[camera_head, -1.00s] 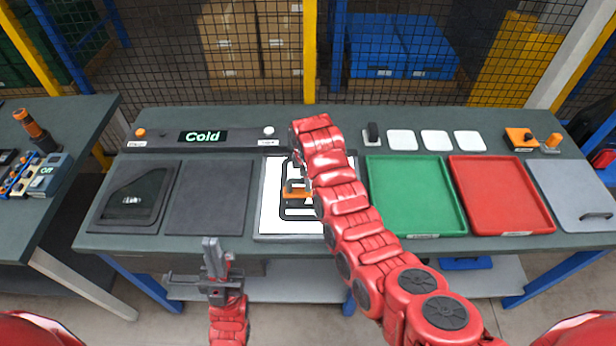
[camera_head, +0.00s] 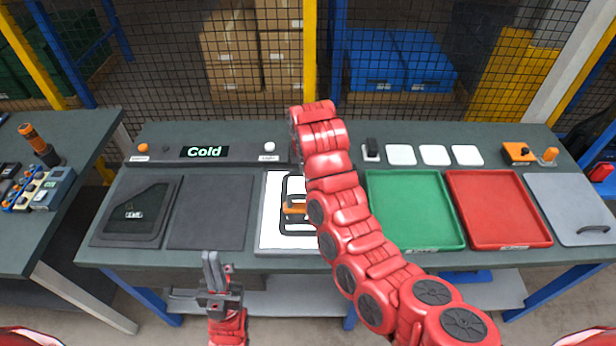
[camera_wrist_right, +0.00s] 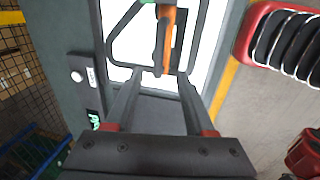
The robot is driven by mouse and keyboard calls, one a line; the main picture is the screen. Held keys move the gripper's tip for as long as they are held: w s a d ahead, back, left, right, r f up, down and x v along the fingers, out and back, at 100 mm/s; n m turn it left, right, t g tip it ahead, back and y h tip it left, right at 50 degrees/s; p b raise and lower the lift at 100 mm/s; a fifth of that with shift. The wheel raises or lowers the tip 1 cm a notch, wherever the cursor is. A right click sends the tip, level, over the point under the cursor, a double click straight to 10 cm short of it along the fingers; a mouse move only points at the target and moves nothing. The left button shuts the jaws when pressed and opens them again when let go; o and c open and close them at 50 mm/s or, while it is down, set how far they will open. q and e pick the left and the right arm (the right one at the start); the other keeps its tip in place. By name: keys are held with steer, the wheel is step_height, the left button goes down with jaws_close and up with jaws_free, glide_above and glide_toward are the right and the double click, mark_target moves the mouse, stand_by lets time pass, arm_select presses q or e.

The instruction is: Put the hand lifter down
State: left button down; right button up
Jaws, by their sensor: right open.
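The hand lifter (camera_head: 294,208), with an orange bar and grey parts, is at the dark door frame piece (camera_head: 286,226) on the white lit panel (camera_head: 270,240). In the right wrist view the lifter (camera_wrist_right: 168,42) shows just past the tips of my right gripper (camera_wrist_right: 160,76). Those two fingers are apart, with nothing clamped between them. In the head view my right arm hides that gripper and part of the panel. My left gripper (camera_head: 213,262) points up in front of the table's front edge, away from the lifter. Its finger gap is unclear.
A green tray (camera_head: 410,205) and a red tray (camera_head: 497,205) lie right of the panel, then a grey plate (camera_head: 572,208). Left are a dark mat (camera_head: 210,212) and a dark pad with a door-shaped window (camera_head: 133,212). A "Cold" display (camera_head: 204,152) stands behind.

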steer(key=shift+r, duration=0.6)
